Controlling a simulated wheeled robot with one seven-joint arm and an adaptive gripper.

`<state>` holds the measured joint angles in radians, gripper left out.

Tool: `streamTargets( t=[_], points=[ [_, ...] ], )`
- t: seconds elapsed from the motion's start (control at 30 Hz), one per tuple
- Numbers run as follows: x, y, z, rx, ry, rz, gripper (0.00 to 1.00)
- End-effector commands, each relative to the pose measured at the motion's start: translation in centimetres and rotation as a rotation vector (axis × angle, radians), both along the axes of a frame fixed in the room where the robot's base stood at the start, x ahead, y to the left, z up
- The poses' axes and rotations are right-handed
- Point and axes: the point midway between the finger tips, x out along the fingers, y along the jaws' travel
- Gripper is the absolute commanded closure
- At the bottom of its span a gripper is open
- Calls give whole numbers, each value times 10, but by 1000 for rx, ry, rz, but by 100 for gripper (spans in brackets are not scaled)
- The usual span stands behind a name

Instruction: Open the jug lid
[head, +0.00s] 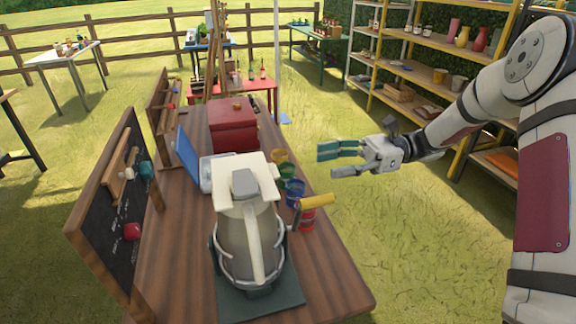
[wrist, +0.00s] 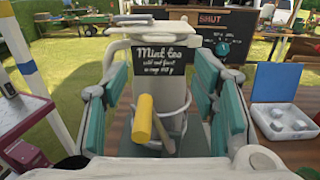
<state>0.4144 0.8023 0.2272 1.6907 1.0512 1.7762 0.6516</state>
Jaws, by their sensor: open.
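The jug (head: 235,238) is a large grey-beige vessel in a wire-like holder, standing upright on a dark green mat (head: 262,304) at the near end of the wooden table. Its cream lid (head: 258,168) lies across the top with a grey block on it and looks shut.
Small coloured cups (head: 287,170) stand right of the jug. Behind it are an open blue-lidded box (head: 205,180) and a red box (head: 233,128). A chalkboard (head: 115,215) edges the table's left side. Shelves (head: 425,75) stand back right; grass is free below my arm.

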Motion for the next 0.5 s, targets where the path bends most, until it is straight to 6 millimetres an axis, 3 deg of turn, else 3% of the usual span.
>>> streamTargets(
  t=[0.3,0.5],
  points=[
    [-20,62,2,0,0,5,47],
    [-27,89,1,-1,0,2,47]
  ],
)
